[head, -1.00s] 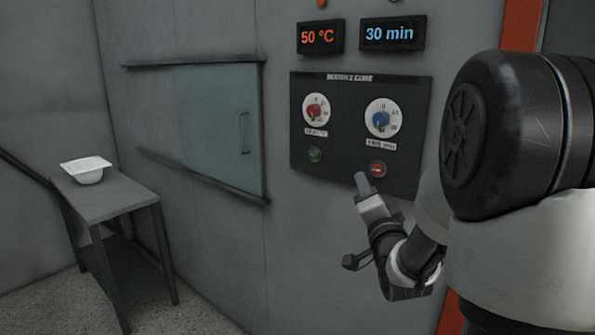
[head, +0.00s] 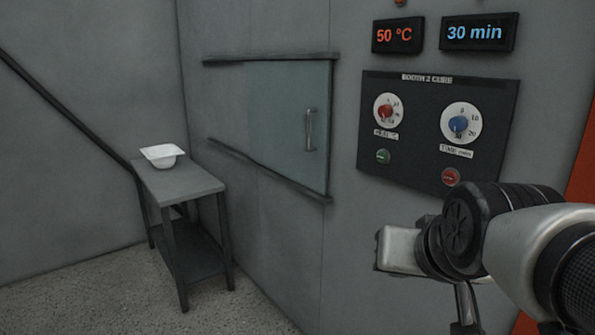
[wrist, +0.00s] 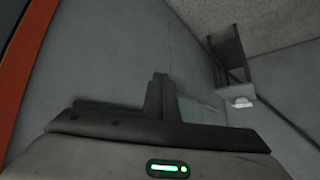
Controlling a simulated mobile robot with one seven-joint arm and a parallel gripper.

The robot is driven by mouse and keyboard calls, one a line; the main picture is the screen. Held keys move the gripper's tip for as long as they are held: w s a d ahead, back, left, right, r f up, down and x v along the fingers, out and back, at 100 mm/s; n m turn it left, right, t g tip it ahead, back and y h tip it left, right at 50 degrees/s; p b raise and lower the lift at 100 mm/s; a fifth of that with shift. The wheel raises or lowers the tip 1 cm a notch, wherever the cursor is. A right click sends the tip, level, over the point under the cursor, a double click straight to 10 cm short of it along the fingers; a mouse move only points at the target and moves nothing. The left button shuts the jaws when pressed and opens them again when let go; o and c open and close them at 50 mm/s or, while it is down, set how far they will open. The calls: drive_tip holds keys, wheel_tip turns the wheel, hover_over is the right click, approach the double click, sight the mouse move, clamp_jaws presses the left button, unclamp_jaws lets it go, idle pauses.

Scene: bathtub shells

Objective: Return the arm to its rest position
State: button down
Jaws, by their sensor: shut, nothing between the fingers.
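My arm (head: 545,250) is folded at the lower right of the head view, in front of the wall below the control panel (head: 437,130). A light grey block at its end points left; the fingers cannot be made out there. In the wrist view my gripper (wrist: 159,82) shows from behind, with its dark fingers together and nothing between them. It touches nothing that I can see.
A white bathtub shell (head: 162,156) sits on a grey side table (head: 192,184) at the left; it also shows in the wrist view (wrist: 243,102). A sliding door (head: 285,115) with a handle is in the wall, shut. The panel has red and blue dials and displays reading 50 °C and 30 min. The floor (head: 95,290) at the lower left is clear.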

drive_tip(key=s+a+f+n+g+p, duration=0.2)
drive_tip(key=s+a+g+p, duration=0.15)
drive_tip(key=s, duration=0.65)
wheel_tip(320, 180, up, 23)
drive_tip(key=d+p, duration=0.1)
drive_tip(key=p, duration=2.1)
drive_tip(key=shift+w, duration=0.4)
drive_tip(key=shift+f, duration=0.15)
